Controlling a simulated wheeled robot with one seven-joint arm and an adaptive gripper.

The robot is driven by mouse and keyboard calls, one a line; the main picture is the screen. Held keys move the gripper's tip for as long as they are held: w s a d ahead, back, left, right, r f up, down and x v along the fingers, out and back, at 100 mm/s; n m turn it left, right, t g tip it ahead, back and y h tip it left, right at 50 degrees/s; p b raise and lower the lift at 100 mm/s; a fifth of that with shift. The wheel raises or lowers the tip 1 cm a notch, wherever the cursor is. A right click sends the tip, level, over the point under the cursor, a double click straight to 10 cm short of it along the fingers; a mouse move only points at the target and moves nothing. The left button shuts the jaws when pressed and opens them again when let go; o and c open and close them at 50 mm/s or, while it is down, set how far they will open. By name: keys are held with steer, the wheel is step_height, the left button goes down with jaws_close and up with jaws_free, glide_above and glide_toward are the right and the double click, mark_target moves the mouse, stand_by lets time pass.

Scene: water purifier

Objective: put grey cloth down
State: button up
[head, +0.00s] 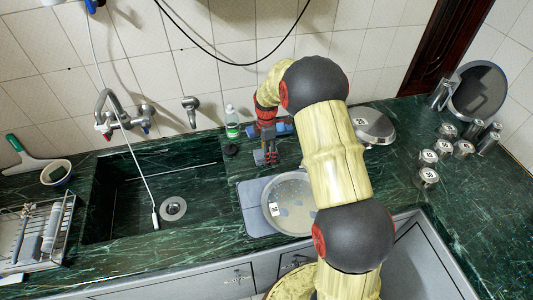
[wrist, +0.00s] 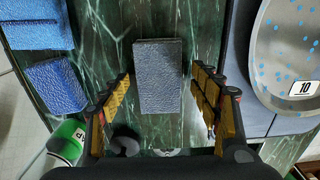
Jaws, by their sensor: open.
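The grey cloth (wrist: 160,75), a folded blue-grey rectangular block, lies on the green marble counter in the wrist view. My gripper (wrist: 163,95) is open around it, with one finger on each side and a visible gap to both. In the head view my gripper (head: 265,157) is low over the counter between the sink and the tiled wall's right part. There it largely hides the cloth.
Two blue blocks (wrist: 57,85) and a green-labelled bottle (wrist: 70,140) are left of my gripper in the wrist view. A plate marked 10 (wrist: 290,45) on a grey mat (head: 250,210) is close on the right. The sink (head: 130,205) lies left in the head view.

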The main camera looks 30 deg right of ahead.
steer(key=s+a+r+m+t+p, duration=0.1)
steer(key=s+a+r+m, duration=0.1)
steer(key=r, duration=0.8)
steer(key=s+a+r+m+p, duration=0.1)
steer(key=s+r, duration=0.1)
steer(key=r, duration=0.9)
steer(key=s+a+r+m+t, duration=0.2)
steer(key=s+a+r+m, duration=0.3)
steer(key=s+r, duration=0.45)
steer(key=s+a+r+m+t, duration=0.1)
steer(key=s+m, duration=0.3)
steer(key=s, duration=0.6)
steer(key=s+a+r+m+t, duration=0.1)
steer(key=s+a+r+m, duration=0.1)
steer(key=s, duration=0.7)
steer(key=shift+s+a+m+t, duration=0.3)
steer(key=shift+s+a+m, duration=0.1)
steer(key=shift+a+m, duration=0.5)
steer(key=shift+o, duration=0.4)
steer(key=shift+r, duration=0.1)
